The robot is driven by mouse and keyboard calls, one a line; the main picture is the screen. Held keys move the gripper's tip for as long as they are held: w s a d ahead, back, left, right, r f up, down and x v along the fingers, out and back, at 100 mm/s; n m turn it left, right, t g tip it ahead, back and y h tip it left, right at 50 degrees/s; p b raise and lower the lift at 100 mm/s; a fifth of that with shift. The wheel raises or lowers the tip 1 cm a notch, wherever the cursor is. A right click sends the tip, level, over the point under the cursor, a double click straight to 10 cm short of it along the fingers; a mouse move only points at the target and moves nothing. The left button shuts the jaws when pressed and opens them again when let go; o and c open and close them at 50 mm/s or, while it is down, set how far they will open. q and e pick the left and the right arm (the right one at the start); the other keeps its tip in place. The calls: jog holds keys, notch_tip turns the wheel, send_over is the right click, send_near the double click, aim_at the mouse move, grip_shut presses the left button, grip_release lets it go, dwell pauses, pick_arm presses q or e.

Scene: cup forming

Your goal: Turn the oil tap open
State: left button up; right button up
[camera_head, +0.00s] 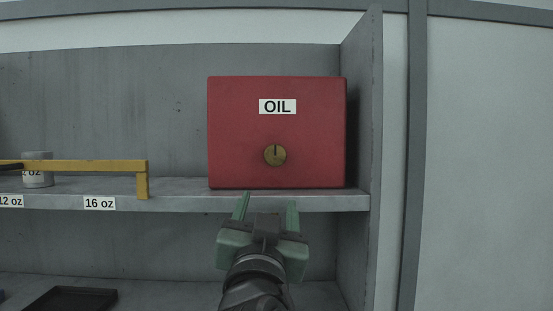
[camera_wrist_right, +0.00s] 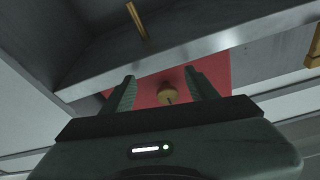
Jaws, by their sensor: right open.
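A red box labelled OIL (camera_head: 235,140) stands on the grey shelf. Its round brass tap knob (camera_head: 275,155) is on the front face, with a dark upright line on its upper half. My right gripper (camera_head: 267,206) is open and empty, in front of the shelf edge and lower than the knob. In the right wrist view, the brass knob (camera_wrist_right: 168,95) appears between the two green fingers of my right gripper (camera_wrist_right: 161,78), with the red box (camera_wrist_right: 222,68) behind. The fingers do not touch the knob. My left gripper does not show.
The shelf edge (camera_head: 230,201) runs just behind my right fingers. A yellow rail (camera_head: 85,166) and a white cup (camera_head: 38,179) are to the left. A grey side panel (camera_head: 361,120) stands to the right of the box. A dark tray (camera_head: 75,299) lies on the lower shelf.

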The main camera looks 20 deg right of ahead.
jog(key=m+h, duration=0.1)
send_near(275, 158)
jog(key=w, duration=0.2)
jog(key=shift+t, duration=0.4)
jog(key=p+x, duration=0.2)
jog(key=x, duration=0.1)
jog(key=d+p+x, duration=0.1)
jog(key=p+x, duration=0.1)
jog(key=x, duration=0.1)
jog(key=shift+r+p, duration=0.2)
jog(key=shift+p, duration=0.2)
jog(key=shift+w+d, duration=0.15)
jog(key=shift+w, duration=0.3)
jog(key=shift+c, duration=0.3)
